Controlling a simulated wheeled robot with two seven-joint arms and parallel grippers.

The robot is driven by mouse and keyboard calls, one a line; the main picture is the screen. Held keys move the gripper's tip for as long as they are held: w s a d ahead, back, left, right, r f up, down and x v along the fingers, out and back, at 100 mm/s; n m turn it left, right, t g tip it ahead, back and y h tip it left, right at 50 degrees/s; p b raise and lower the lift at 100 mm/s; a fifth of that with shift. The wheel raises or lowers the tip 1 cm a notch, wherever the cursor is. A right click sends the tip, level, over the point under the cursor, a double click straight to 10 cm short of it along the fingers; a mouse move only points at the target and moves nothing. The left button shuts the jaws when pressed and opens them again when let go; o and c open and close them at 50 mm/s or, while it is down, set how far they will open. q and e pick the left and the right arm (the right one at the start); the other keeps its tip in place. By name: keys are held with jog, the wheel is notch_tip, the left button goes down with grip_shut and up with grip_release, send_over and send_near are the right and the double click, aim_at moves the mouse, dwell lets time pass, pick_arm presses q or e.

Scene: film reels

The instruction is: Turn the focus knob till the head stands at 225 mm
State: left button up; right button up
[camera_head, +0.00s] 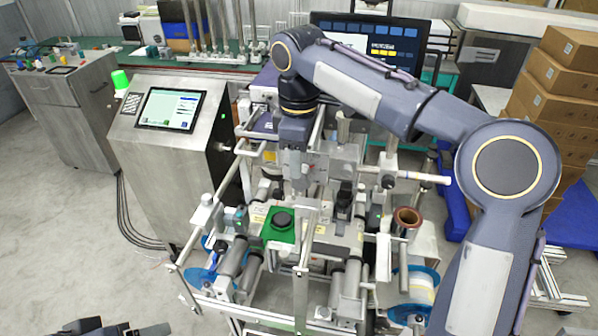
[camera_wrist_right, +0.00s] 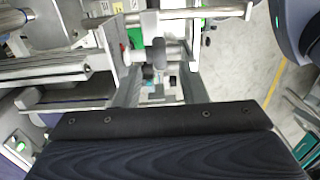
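My right gripper (camera_head: 297,183) points down over the middle of the film machine (camera_head: 330,240). In the right wrist view its two grey fingers (camera_wrist_right: 158,92) stand apart, with no object seen gripped between them. A dark rounded knob (camera_wrist_right: 158,54) on a silver shaft shows just beyond the fingertips, in line with the gap; I cannot tell whether it is the focus knob. No millimetre reading is legible. Dark parts at the bottom left (camera_head: 112,328) look like my left gripper, cut off by the frame edge.
A grey console with a lit screen (camera_head: 170,109) stands left of the machine. A dark monitor (camera_head: 370,45) is behind it. Rollers, rails and blue-flanged reels (camera_head: 418,287) crowd the machine. Cardboard boxes (camera_head: 560,80) are stacked at right. The floor at lower left is mostly clear.

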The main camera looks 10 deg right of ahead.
jog(key=shift+r, duration=1.35)
jog(key=shift+d, duration=0.1)
jog(key=shift+s+d, duration=0.25)
jog(key=shift+s, duration=0.05)
jog(key=s+d+f+m+t+y+b, duration=0.1)
jog(key=s+d+f+m, duration=0.3)
jog(key=s, duration=0.3)
jog(key=s+d+f+m+t+y+b, duration=0.1)
jog(key=s+d+f+m+t+b, duration=0.15)
jog(key=s+d, duration=0.4)
jog(key=s+f+m+t+y, duration=0.1)
jog(key=s+f+m+t, duration=0.1)
jog(key=s+f+m, duration=0.6)
jog(key=s+f, duration=0.3)
jog(key=shift+s+a+m+y+b, duration=0.15)
jog(key=shift+s+m+y+b, duration=0.15)
jog(key=shift+m+y, duration=0.1)
